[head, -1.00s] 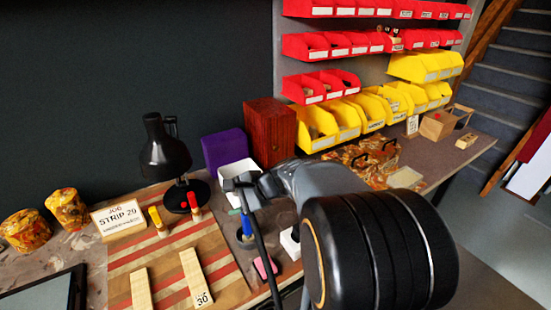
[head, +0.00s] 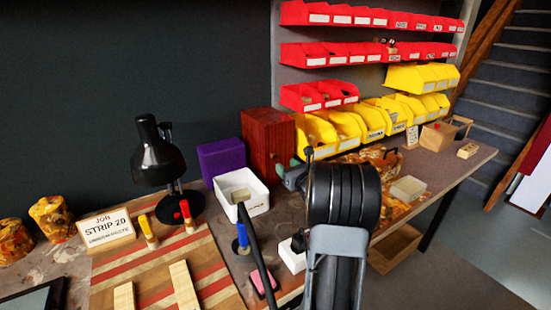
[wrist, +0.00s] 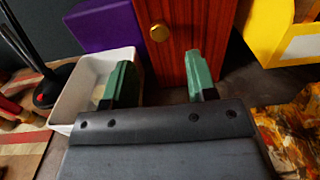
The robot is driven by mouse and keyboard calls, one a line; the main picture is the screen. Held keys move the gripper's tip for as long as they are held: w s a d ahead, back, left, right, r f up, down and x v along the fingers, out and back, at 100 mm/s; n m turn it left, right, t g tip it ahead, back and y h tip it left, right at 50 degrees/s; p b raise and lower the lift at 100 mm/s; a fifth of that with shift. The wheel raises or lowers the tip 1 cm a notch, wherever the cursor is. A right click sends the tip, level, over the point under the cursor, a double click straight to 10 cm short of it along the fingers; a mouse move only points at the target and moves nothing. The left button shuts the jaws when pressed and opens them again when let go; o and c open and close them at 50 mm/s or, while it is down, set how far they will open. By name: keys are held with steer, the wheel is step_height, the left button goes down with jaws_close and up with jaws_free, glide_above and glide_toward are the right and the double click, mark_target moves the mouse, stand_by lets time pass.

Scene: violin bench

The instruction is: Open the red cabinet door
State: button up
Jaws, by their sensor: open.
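The red cabinet (head: 268,142) is a small reddish wood box standing at the back of the bench. In the wrist view its door (wrist: 188,45) is upright and looks shut, with a round brass knob (wrist: 159,33) near its left side. My gripper (wrist: 157,82) is open, its two green fingertips apart and empty. The fingers point toward the door, below the knob and on either side of it, with no visible contact. In the head view my gripper (head: 295,168) is just in front of the cabinet, partly hidden by my arm.
A white tray (head: 257,198) and a purple box (head: 221,158) stand left of the cabinet. Yellow bins (head: 316,134) are close on its right. A black lamp (head: 155,160) is farther left. A patterned cloth or board (wrist: 290,140) lies to the right.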

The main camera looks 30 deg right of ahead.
mark_target(275, 157)
steer(key=w, duration=0.8)
steer(key=shift+w+d, duration=0.1)
steer(key=shift+d, duration=0.1)
steer(key=shift+c, duration=0.5)
jaws_close()
